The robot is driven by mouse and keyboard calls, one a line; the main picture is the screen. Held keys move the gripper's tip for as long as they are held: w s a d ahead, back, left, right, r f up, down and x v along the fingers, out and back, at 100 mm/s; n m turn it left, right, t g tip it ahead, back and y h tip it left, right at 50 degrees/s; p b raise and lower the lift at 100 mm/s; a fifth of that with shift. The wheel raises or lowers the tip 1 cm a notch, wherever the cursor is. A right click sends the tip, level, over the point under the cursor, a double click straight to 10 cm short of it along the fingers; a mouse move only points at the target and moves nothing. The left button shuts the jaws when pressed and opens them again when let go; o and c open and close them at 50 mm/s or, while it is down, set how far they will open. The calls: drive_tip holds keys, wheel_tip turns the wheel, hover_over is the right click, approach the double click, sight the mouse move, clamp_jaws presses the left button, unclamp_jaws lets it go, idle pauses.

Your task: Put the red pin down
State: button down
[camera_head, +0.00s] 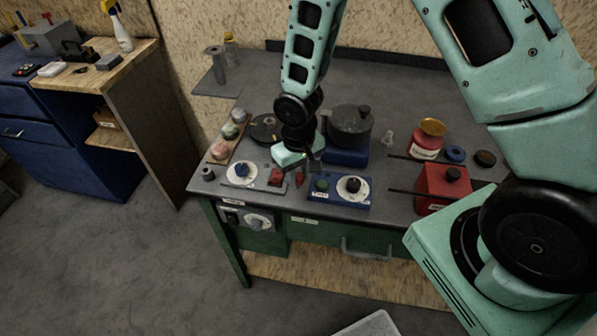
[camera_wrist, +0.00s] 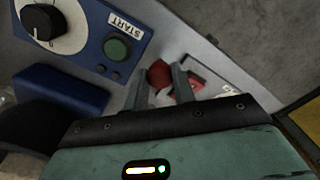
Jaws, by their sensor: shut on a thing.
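My gripper (camera_head: 303,168) is low over the front of the grey workbench, its fingers pointing down. In the wrist view its two fingers (camera_wrist: 161,82) are shut on the red pin (camera_wrist: 158,73), whose rounded red end shows between the tips. In the head view the red pin (camera_head: 299,181) shows as a small red piece just below the fingers. I cannot tell whether its lower end touches the bench top.
A blue box with a green START button and dial (camera_head: 338,190) is close on the right. A panel with a red switch (camera_head: 276,177) is close on the left. A dark pot (camera_head: 350,127) stands behind. A red box (camera_head: 443,188) stands farther right.

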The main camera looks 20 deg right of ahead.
sight(298, 175)
drive_tip(key=c, duration=1.1)
unclamp_jaws()
drive_tip(key=shift+c, duration=0.2)
wheel_tip(298, 175, up, 12)
drive_tip(key=b, duration=0.1)
drive_tip(key=s+a+r+n, duration=0.3)
drive_tip(key=s+r, duration=0.1)
drive_tip(key=s, duration=0.6)
drive_tip(key=s+a+r+n, duration=0.3)
drive_tip(key=s+r, duration=0.2)
drive_tip(key=s, duration=0.5)
drive_tip(key=shift+a+r+y, duration=0.15)
drive_tip(key=shift+y, duration=0.15)
